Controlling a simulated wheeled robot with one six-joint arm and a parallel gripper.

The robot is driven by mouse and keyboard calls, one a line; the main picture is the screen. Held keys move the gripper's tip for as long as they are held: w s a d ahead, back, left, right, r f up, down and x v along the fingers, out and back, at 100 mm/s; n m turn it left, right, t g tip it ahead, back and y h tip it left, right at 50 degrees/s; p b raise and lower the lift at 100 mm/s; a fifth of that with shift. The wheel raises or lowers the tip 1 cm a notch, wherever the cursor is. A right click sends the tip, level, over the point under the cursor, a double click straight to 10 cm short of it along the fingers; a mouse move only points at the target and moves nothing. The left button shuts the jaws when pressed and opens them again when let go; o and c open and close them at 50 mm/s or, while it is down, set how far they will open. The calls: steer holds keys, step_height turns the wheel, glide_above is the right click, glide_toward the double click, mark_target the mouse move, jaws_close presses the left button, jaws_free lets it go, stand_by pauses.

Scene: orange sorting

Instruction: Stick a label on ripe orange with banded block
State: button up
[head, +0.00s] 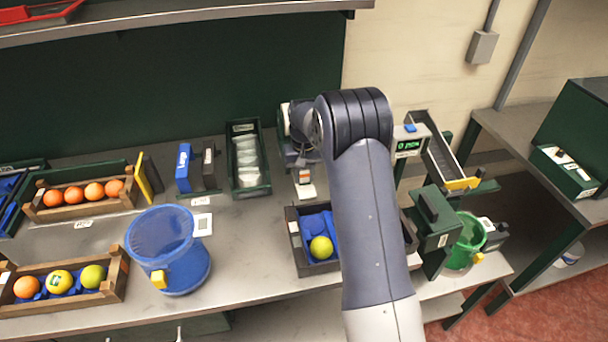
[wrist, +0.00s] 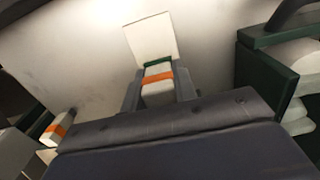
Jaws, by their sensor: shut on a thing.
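In the wrist view my gripper (wrist: 158,88) is shut on a white block (wrist: 158,97) with an orange band and a green edge. A pale square plate (wrist: 150,38) shows just beyond it. Another white block with an orange band (wrist: 57,129) is at the left of that view. In the head view an orange-banded block (head: 305,188) shows below my wrist; I cannot tell which block it is. Several ripe oranges (head: 94,191) lie in the back-left wooden crate (head: 130,187). One orange (head: 26,287) lies in the front-left crate (head: 115,289). My arm hides much of the gripper there.
A yellow-green fruit (head: 321,247) rests in a dark blue-lined tray (head: 294,232) beside my arm. A blue bucket (head: 172,250) stands left of centre. A green bin of white packets (head: 262,190) stands behind. Bare bench (head: 245,240) lies between bucket and tray.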

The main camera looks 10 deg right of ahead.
steer(key=shift+r+p, duration=1.85)
steer(key=shift+r, duration=1.35)
steer(key=shift+s+f, duration=0.1)
